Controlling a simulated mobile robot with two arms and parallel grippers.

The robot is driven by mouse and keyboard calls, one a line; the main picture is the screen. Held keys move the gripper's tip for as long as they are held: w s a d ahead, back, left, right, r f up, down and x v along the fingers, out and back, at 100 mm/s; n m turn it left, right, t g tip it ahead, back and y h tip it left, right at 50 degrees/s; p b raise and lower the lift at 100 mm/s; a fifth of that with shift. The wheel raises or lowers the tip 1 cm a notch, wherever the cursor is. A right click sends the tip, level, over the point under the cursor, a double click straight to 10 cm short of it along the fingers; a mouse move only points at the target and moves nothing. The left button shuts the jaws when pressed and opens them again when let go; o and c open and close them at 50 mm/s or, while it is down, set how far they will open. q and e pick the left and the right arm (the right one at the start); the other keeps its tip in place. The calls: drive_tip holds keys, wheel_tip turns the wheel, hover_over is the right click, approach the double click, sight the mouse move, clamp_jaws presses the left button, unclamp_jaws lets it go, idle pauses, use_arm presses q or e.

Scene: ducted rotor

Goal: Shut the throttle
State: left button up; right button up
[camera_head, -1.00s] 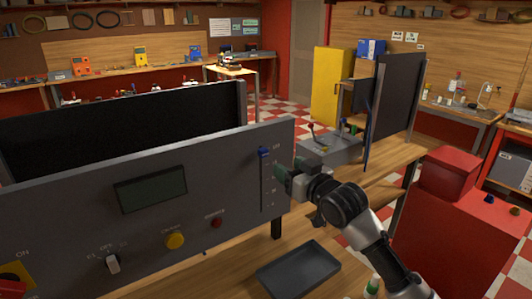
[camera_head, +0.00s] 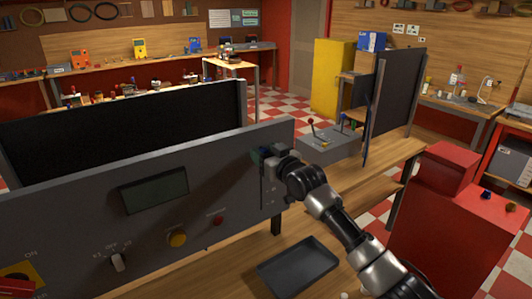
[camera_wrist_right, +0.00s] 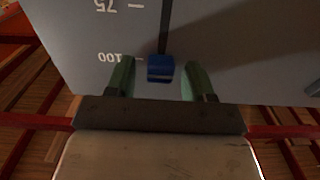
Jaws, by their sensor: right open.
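The throttle is a vertical slider on the right end of the grey control panel (camera_head: 110,215). Its blue knob (camera_wrist_right: 161,68) sits at the 100 mark, at the end of the dark slot (camera_wrist_right: 165,25), in the right wrist view. My right gripper (camera_wrist_right: 158,75) is open, with one green finger on each side of the knob and a visible gap on both sides. In the head view my right gripper (camera_head: 263,157) is at the top of the slider and mostly hides the knob. My left gripper is not in view.
The panel has a display (camera_head: 155,190), a yellow button (camera_head: 178,238), a red button (camera_head: 218,220) and a toggle switch (camera_head: 118,262). A dark tray (camera_head: 298,267) lies on the wooden bench below my right arm. A grey lever box (camera_head: 328,143) stands behind the arm.

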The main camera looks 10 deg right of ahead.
sight(261, 206)
drive_tip(key=shift+c, duration=0.3)
clamp_jaws()
wheel_tip(261, 206, down, 20)
drive_tip(key=b, duration=1.3)
drive_tip(key=shift+f+b, duration=0.35)
drive_tip(key=shift+f, duration=0.1)
drive_tip(key=shift+c, duration=1.1)
unclamp_jaws()
drive_tip(key=shift+o, duration=1.4)
drive_tip(key=shift+s, duration=0.1)
